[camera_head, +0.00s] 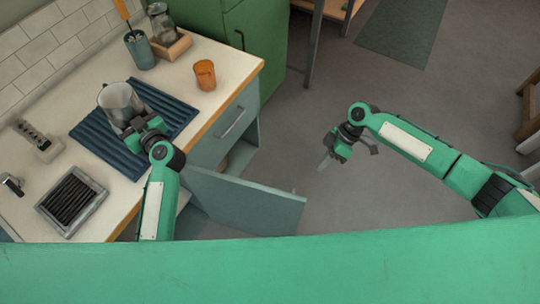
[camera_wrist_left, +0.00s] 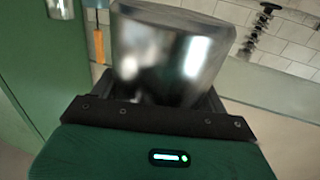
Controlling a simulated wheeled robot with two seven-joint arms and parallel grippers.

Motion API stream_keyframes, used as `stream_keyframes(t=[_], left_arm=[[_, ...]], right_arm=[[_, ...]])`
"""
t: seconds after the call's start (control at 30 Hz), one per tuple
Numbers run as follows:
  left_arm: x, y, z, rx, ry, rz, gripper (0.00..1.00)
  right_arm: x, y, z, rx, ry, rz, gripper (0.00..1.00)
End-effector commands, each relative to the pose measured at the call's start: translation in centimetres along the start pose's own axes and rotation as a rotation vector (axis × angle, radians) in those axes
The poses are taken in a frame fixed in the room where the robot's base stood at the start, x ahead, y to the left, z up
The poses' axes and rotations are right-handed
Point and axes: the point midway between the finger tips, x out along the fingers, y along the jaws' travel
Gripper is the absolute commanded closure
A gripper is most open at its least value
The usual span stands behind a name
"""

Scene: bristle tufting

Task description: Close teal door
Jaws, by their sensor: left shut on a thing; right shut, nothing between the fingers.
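The teal door (camera_head: 245,204) of the lower cabinet stands open, swung out from the counter front into the room. Part of the cabinet's inside shows behind it. My right gripper (camera_head: 326,163) is shut and empty over the floor, to the right of the door and apart from it. My left gripper (camera_head: 136,127) is over the counter, shut on a shiny metal cup (camera_head: 118,103). The cup also shows large in the left wrist view (camera_wrist_left: 170,60), between the fingers. The cup's far side is hidden.
On the counter are a blue ribbed mat (camera_head: 92,133), a dark slotted tray (camera_head: 104,190), an orange cup (camera_head: 204,75) and a teal holder (camera_head: 140,50). A drawer (camera_head: 228,122) is above the open cabinet. A green cabinet (camera_head: 262,35) stands behind.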

Motion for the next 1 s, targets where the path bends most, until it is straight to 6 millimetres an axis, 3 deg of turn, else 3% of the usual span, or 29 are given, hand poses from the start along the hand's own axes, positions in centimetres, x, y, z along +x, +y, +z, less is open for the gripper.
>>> stream_keyframes(t=[0.37,0.6,1.0], left_arm=[[0.0,0.0,-2.4,-0.001,0.002,0.0,0.56],[0.0,0.0,-4.3,-0.001,0.002,0.0,0.56],[0.0,0.0,-4.5,-0.001,0.002,0.0,0.56]], right_arm=[[8.0,-0.2,-0.2,0.001,0.001,-0.002,1.0],[9.1,-3.0,-0.1,0.0,-0.001,0.0,1.0],[9.7,-3.5,0.0,0.001,0.001,0.001,1.0]])
